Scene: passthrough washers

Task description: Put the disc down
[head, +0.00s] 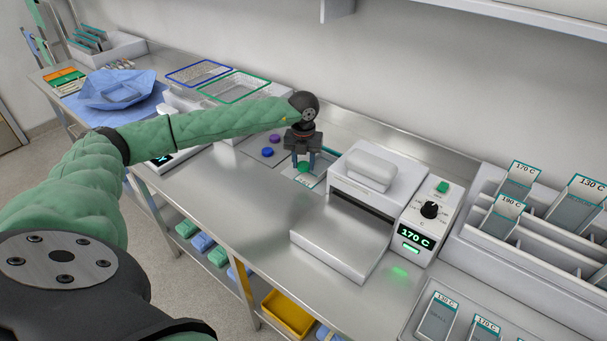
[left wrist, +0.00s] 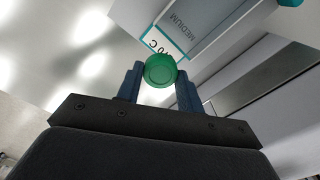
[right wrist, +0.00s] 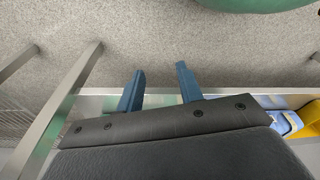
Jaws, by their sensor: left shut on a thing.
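My left gripper (head: 303,160) points down over the counter, left of the white sealer. It is shut on a green disc (head: 303,168), which also shows between the blue fingertips in the left wrist view (left wrist: 160,70). A white pouch or card (head: 307,180) with a teal edge lies under the disc; I cannot tell whether they touch. In the left wrist view its label (left wrist: 163,44) is partly covered. A blue disc (head: 267,152) and a purple disc (head: 275,138) sit on a grey plate to the left. My right gripper (right wrist: 160,85) is open and empty above the floor.
The sealer (head: 360,190) and its control box reading 170 C (head: 425,225) stand close on the right. A rack of labelled pouches (head: 540,215) is further right. Wire baskets (head: 235,87) and a blue wrap (head: 115,88) are at the far left.

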